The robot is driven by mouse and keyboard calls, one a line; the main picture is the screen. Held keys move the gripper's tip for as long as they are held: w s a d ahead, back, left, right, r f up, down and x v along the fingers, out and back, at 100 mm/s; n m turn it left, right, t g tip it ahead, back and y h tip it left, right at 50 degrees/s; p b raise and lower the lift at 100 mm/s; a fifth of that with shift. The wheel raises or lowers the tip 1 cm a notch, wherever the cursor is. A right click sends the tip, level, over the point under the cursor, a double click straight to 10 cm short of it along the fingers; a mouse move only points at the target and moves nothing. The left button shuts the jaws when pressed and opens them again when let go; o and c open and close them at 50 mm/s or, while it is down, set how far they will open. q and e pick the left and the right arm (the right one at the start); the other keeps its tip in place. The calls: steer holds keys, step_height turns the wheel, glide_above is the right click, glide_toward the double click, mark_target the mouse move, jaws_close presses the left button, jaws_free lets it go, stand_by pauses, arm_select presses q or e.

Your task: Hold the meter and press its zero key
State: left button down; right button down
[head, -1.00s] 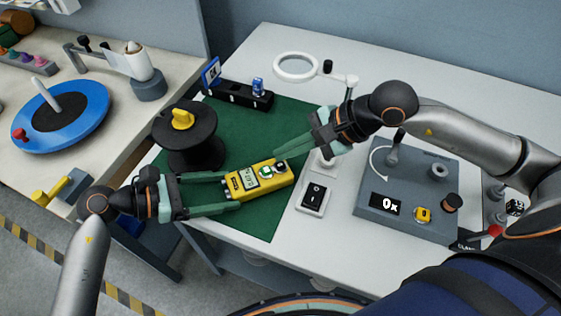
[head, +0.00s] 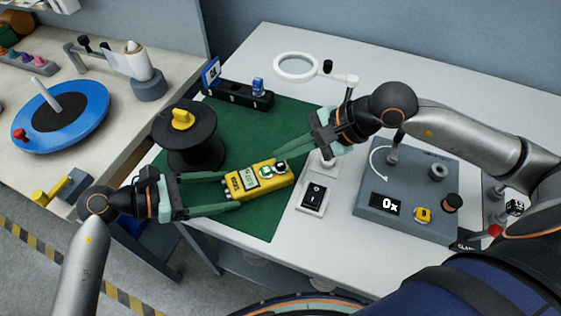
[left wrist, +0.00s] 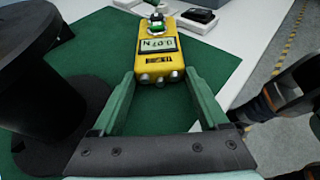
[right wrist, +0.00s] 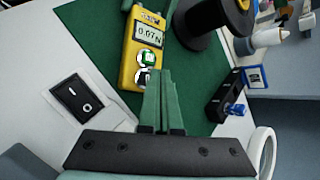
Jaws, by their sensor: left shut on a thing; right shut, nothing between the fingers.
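The yellow meter (head: 240,189) lies over the green mat, its display reading 0.07 N in the right wrist view (right wrist: 147,33). It has a green key (right wrist: 147,57) and a dark key (right wrist: 141,76), both with white surrounds. My left gripper (head: 230,191) is shut on the meter's end opposite the keys, a finger on each side; this end faces the camera in the left wrist view (left wrist: 160,72). My right gripper (head: 280,160) is shut and empty, its fingertips close to the key end. In the right wrist view its fingertips (right wrist: 161,74) appear beside the dark key; contact cannot be told.
A black spool (head: 190,150) stands left of the meter on the green mat (head: 240,118). A rocker switch (head: 312,198) and a grey panel (head: 430,180) reading 0x lie to the right. A black holder (head: 235,95) and a ring magnifier (head: 296,67) are behind.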

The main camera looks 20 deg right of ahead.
mark_target(287, 167)
steer(key=shift+f, duration=0.3)
steer(key=shift+f, duration=0.45)
stand_by(0.8)
steer(key=shift+r, duration=0.85)
steer(key=shift+r, duration=2.55)
arm_select(q)
jaws_free()
